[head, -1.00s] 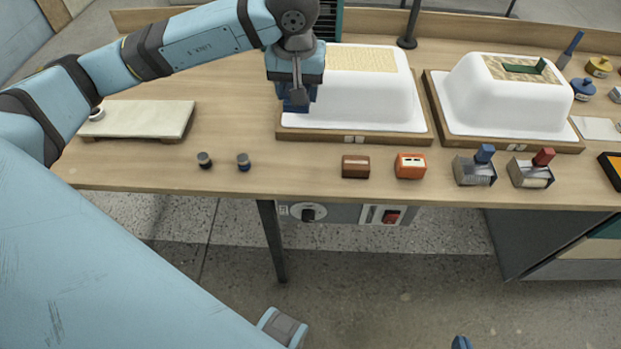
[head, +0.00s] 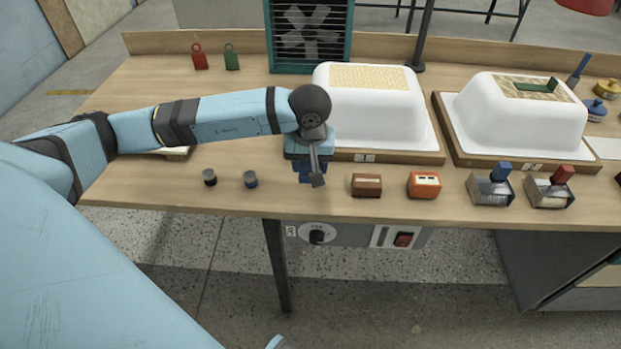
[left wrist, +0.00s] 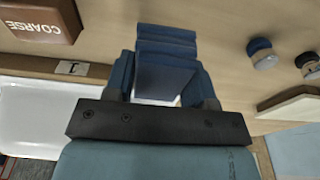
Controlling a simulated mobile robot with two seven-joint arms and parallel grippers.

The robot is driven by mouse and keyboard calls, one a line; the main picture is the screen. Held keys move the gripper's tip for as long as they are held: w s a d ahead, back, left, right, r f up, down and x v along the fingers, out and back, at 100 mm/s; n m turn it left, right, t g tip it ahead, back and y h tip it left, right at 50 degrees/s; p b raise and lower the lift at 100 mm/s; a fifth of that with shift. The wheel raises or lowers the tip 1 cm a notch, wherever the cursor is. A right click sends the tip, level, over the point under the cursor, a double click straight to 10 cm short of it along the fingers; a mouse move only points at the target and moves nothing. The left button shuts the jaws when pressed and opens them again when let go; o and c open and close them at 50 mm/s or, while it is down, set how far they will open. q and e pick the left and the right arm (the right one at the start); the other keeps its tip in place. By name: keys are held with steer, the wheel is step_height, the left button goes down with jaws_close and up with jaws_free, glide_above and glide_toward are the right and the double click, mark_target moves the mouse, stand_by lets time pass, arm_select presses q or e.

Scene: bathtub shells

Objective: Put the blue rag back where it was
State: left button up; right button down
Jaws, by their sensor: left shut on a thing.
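My left gripper (head: 313,172) is over the front part of the bench, just left of the brown block (head: 366,185) and in front of the first white tub shell (head: 370,108). It is shut on the blue rag (head: 304,168), which is mostly hidden by the gripper in the head view. In the left wrist view the folded blue rag (left wrist: 166,47) shows between the fingers. I cannot tell whether the rag touches the bench top. My right gripper is not in view.
The orange block (head: 424,185) and two metal-bodied tools with blue (head: 490,188) and red (head: 550,190) tops stand to the right. Two small dark knobs (head: 250,179) stand to the left. A second tub shell (head: 522,115) is farther right. A fan box (head: 310,38) stands behind.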

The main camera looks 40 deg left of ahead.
mark_target(310, 188)
arm_select(q)
steer(key=shift+f, duration=2.4)
steer(key=shift+f+b, duration=0.15)
steer(key=shift+b, duration=0.15)
steer(key=o, duration=0.5)
steer(key=shift+f, duration=0.1)
steer(key=o, duration=0.4)
